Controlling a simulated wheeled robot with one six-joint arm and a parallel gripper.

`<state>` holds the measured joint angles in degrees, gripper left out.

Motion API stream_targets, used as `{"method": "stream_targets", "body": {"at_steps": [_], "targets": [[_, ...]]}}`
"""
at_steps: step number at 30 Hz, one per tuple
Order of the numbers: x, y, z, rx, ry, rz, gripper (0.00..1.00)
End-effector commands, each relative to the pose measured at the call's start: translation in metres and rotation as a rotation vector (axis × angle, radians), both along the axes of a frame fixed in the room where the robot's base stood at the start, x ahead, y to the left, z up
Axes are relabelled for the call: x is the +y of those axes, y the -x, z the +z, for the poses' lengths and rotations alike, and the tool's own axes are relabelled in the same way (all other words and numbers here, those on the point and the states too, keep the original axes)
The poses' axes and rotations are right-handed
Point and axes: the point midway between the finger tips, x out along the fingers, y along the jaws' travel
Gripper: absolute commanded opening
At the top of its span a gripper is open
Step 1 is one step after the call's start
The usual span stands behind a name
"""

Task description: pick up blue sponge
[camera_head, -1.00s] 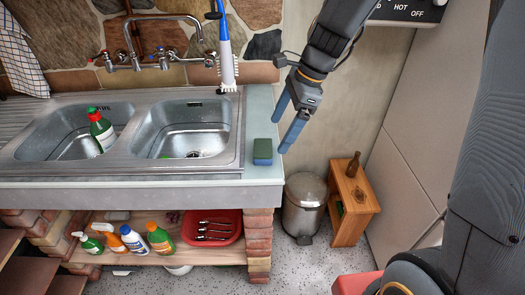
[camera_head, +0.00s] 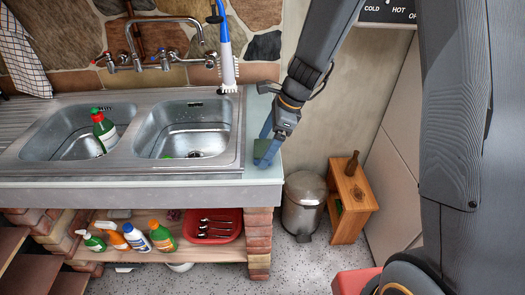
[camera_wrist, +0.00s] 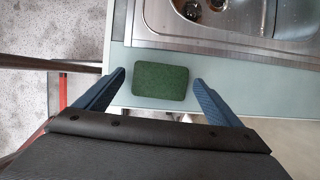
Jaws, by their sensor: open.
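The sponge (camera_wrist: 160,81) lies on the pale counter beside the sink. In the wrist view its green top face shows, and any blue underside is hidden. In the head view the sponge (camera_head: 262,149) is partly covered by my gripper. My gripper (camera_wrist: 158,80) is open, with one blue finger on each side of the sponge and a gap on both sides. In the head view my gripper (camera_head: 268,150) points down over the counter's right end. I cannot tell how far the fingertips are above the counter.
The steel double sink (camera_head: 185,130) is left of the sponge, with a green bottle (camera_head: 104,131) in its left basin. A blue-handled brush (camera_head: 226,50) stands behind. The counter (camera_wrist: 230,88) ends close by the sponge. A bin (camera_head: 304,205) and wooden stool (camera_head: 351,200) stand below right.

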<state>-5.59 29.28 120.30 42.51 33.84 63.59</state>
Motion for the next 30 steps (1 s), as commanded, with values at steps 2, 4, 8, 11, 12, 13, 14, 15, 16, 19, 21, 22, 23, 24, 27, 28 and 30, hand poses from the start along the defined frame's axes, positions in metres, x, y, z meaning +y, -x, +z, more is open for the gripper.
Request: {"method": "stream_targets", "body": {"at_steps": [2,4,8,11,12,13,14,15,16,19,21,22,23,24,27,28,30], "targets": [[0.000,0.000,0.000,0.000,0.000,0.000,0.88],[0.000,0.000,0.000,0.000,0.000,0.001,0.88],[0.000,0.000,0.000,0.000,0.000,0.001,0.71],[0.000,0.000,0.000,0.000,0.000,0.001,0.55],[0.000,0.000,0.000,0.000,0.000,0.001,0.48],[0.000,0.000,0.000,0.000,0.000,0.001,0.45],[0.000,0.000,0.000,0.000,0.000,0.001,0.45],[0.000,0.000,0.000,0.000,0.000,0.001,0.45],[0.000,0.000,0.000,0.000,0.000,0.001,0.45],[0.000,0.000,0.000,0.000,0.000,0.001,0.45],[0.000,0.000,0.000,0.000,0.000,0.001,0.45],[0.000,0.000,0.001,0.000,0.000,0.001,0.45],[0.000,0.000,0.001,0.000,0.000,0.001,0.45],[0.000,0.000,0.003,-0.002,-0.001,0.001,0.45],[0.000,-0.001,0.014,-0.003,-0.001,0.002,0.45],[0.000,-0.001,0.018,-0.004,-0.002,0.003,0.45],[0.000,-0.001,0.029,-0.005,-0.001,0.002,0.45]]}}
